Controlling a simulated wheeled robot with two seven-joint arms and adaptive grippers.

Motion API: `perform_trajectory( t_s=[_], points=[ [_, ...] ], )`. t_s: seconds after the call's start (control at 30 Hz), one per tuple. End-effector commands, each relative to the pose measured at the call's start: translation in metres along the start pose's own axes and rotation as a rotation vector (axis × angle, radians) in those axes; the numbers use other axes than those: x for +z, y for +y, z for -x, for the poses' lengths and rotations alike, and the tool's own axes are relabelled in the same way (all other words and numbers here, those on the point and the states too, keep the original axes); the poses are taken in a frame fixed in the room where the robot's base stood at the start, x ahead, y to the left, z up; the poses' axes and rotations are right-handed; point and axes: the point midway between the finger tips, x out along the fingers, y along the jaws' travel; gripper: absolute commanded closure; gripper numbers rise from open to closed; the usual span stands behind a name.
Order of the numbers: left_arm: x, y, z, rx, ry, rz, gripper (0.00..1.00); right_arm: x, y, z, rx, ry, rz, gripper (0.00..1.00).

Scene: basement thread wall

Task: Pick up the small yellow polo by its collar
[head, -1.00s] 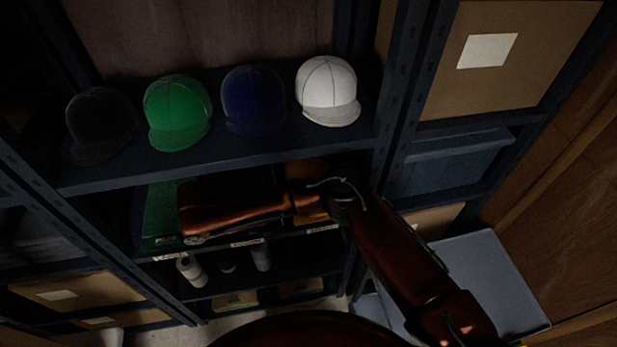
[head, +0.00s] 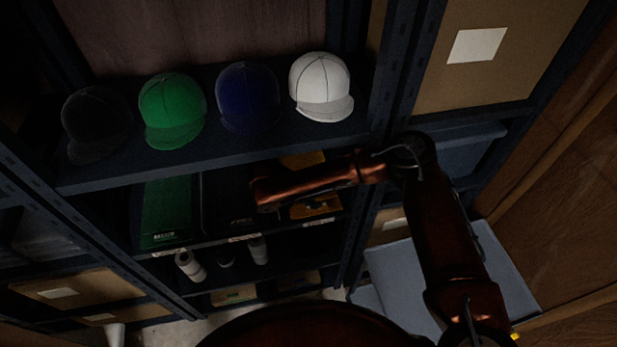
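Yellow folded cloth lies at the right of the shelf below the caps in the head view; its front part (head: 318,207) shows below my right forearm and another part (head: 303,160) shows above it. The forearm hides the middle, and I cannot make out a collar or tell which piece is the small polo. My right gripper (head: 262,196) is at the left end of the forearm, in front of the dark folded cloth (head: 225,208) and left of the yellow. Its fingers are too dark to read. My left gripper is out of view.
Green folded cloth (head: 166,212) lies at the shelf's left. The cap shelf (head: 215,160) overhangs close above, with black, green, blue and white (head: 320,88) caps. Shelf uprights (head: 398,85) stand to the right. White rolls (head: 190,266) stand below. A grey-blue surface (head: 395,275) is lower right.

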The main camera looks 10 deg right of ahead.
Motion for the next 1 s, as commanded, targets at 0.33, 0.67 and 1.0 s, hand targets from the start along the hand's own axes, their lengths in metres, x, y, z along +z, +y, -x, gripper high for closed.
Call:
perform_trajectory(
  t_s=[0.33,0.67,1.0],
  points=[
    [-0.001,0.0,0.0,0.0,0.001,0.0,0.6,0.008,-0.001,-0.021,-0.001,-0.001,0.0,0.81],
    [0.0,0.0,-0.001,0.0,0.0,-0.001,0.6,0.007,0.0,-0.055,0.001,0.0,0.0,0.81],
    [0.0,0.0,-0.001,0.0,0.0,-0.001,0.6,0.007,0.0,-0.055,0.001,0.0,0.001,0.94]
  ],
)
